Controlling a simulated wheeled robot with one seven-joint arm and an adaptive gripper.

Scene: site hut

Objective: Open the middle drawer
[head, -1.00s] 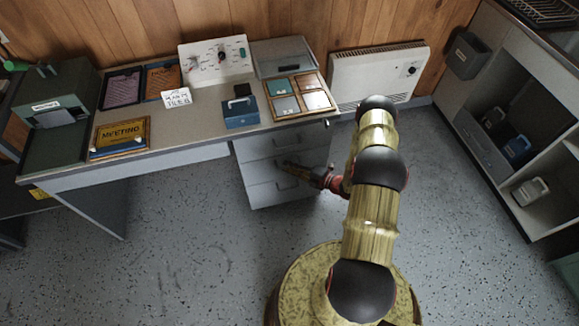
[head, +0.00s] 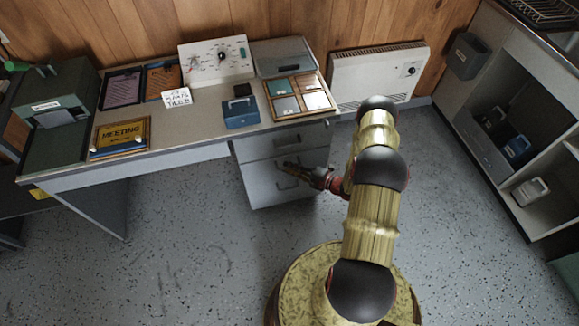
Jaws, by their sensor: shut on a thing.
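A grey drawer unit (head: 250,147) with three stacked drawers stands under the right end of the desk. My gripper (head: 286,166) reaches in from the right at the front of the middle drawer (head: 262,172) and is shut on its handle. The handle itself is mostly hidden by the fingers. The middle drawer's front looks about in line with the others; a small gap cannot be told. The bottom drawer's handle (head: 287,184) shows just below my gripper.
The desk (head: 190,135) above carries a blue cash box (head: 241,113), a tile tray (head: 268,103), a control panel (head: 215,62) and a meeting sign (head: 121,135). A white heater (head: 375,75) is on the wall behind. Open shelving (head: 490,110) stands right. The speckled floor before the drawers is clear.

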